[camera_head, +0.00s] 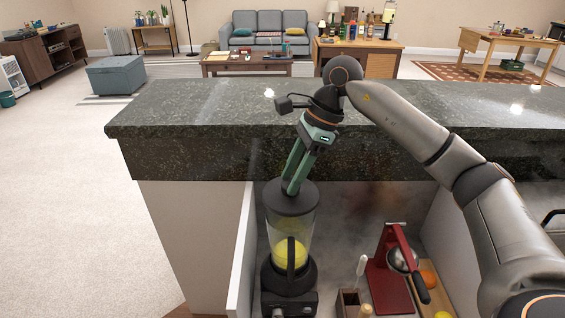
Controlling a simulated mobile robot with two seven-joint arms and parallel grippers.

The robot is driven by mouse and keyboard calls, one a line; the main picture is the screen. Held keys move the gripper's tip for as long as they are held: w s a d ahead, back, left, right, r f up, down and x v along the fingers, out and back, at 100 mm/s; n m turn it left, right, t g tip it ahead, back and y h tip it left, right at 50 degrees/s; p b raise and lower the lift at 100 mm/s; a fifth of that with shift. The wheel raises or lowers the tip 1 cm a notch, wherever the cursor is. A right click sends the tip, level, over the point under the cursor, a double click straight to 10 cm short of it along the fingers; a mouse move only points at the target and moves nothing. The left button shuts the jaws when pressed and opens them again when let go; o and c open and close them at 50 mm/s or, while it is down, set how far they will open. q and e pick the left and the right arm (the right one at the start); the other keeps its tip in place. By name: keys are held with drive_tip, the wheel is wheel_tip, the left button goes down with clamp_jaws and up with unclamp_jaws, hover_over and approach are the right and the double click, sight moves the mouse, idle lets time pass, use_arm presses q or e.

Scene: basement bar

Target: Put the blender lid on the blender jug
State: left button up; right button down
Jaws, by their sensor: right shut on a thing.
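The blender jug (303,232) stands upright on its dark base (289,291) on the lower counter. It is clear, and something yellow (291,254) shows in its lower part. The dark round blender lid (289,200) is at the top of the jug. Whether it is fully seated I cannot tell. My right gripper (291,187) points down from above with its green fingers shut on the middle of the lid. The fingers hide part of the lid's top. My left gripper is not in view.
A raised dark stone counter (210,115) runs behind the blender. Right of the blender are a red juicer press (388,277), a small wooden holder (347,303) and an orange (428,279). A white side panel (242,250) stands close on the left.

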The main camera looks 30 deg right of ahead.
sight(293, 198)
drive_tip(key=shift+w+d+r+m, duration=0.25)
drive_tip(key=shift+w+d+m, duration=0.05)
drive_tip(key=shift+w+m, duration=0.1)
drive_tip(key=shift+d, duration=0.1)
drive_tip(key=shift+f+b, duration=0.3)
drive_tip(key=shift+b, duration=0.15)
wheel_tip(293, 198, down, 4)
drive_tip(key=b, duration=0.3)
drive_tip(key=shift+r, duration=0.1)
drive_tip(key=shift+f+b, duration=1)
drive_tip(key=shift+b, duration=0.1)
use_arm(q)
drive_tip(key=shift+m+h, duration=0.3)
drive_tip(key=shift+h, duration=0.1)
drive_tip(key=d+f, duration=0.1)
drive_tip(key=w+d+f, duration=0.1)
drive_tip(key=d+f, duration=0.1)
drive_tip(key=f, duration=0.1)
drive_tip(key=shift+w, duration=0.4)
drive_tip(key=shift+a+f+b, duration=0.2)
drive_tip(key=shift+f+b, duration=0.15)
drive_tip(key=shift+b, duration=0.05)
use_arm(e)
drive_tip(key=shift+f, duration=0.65)
drive_tip(key=shift+c, duration=1.4)
unclamp_jaws()
